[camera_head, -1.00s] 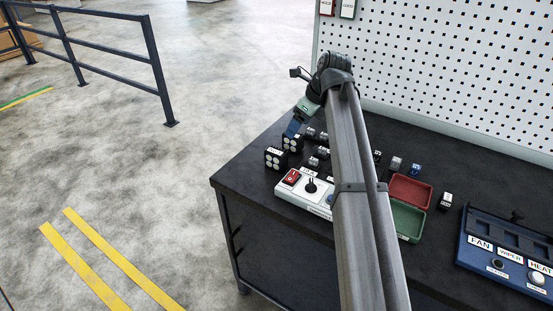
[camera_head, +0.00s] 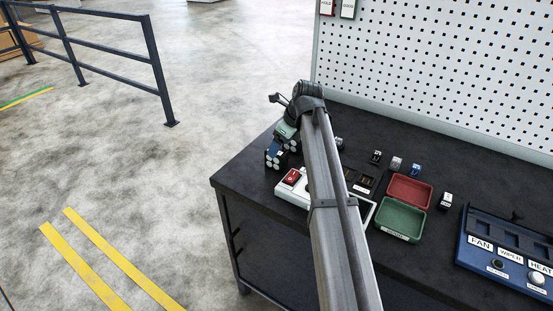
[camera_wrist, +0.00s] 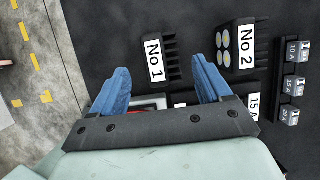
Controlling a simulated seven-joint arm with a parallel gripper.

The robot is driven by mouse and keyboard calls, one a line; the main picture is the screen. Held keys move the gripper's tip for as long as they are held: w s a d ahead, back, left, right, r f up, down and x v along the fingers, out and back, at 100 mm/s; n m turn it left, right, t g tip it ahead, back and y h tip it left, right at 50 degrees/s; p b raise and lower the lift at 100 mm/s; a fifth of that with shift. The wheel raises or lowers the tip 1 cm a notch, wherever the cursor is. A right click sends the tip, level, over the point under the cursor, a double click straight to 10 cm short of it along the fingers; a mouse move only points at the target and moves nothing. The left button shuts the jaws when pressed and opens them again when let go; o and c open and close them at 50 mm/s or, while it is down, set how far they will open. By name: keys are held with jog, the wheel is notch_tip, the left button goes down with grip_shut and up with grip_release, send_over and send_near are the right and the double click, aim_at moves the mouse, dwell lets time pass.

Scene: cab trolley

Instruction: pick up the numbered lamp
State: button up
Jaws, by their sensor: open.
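A black block with a white "No 1" label (camera_wrist: 156,60) and dark ribs lies ahead of my gripper in the wrist view, between the lines of the two fingers. A second black block labelled "No 2" (camera_wrist: 246,46) stands to its right, with pale round lenses showing. In the head view, two black blocks with round white lenses, a front one (camera_head: 273,161) and a rear one (camera_head: 294,147), stand at the table's left end, partly covered by my gripper. My gripper (camera_wrist: 160,68) is open, its blue fingers apart with nothing between them.
A white switch box with a red rocker (camera_head: 292,177) is close in front. A red tray (camera_head: 410,190) and green tray (camera_head: 400,220) lie farther right. The table's left edge is near.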

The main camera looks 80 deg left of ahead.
jog(key=x, duration=0.5)
jog(key=shift+w, duration=0.15)
jog(key=c, duration=1.3)
